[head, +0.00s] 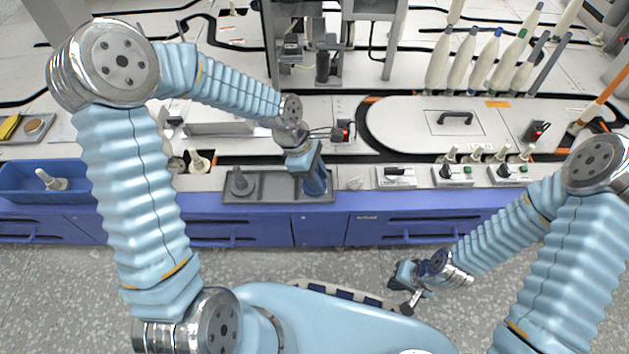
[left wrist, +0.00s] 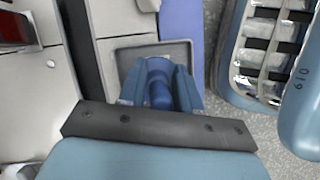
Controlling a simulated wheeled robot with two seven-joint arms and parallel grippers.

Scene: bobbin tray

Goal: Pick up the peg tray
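The peg tray (head: 275,187) is a shallow dark grey tray on the front edge of the bench. A dark grey peg (head: 240,183) stands upright at its left end. My left gripper (head: 314,186) points down over the tray's right end. In the left wrist view its two fingers (left wrist: 158,88) lie either side of a rounded blue piece (left wrist: 158,72); whether they press on it I cannot tell. Part of the tray (left wrist: 124,58) shows beyond the fingers. My right gripper (head: 405,288) hangs in front of the bench, away from the tray; its opening is unclear.
A blue bin (head: 20,182) with a pale peg stands at the left. Several switch boxes (head: 453,174) with pale pegs stand to the right. A raised white panel with a black handle (head: 454,118) lies behind. Metal posts (head: 272,50) rise behind the tray.

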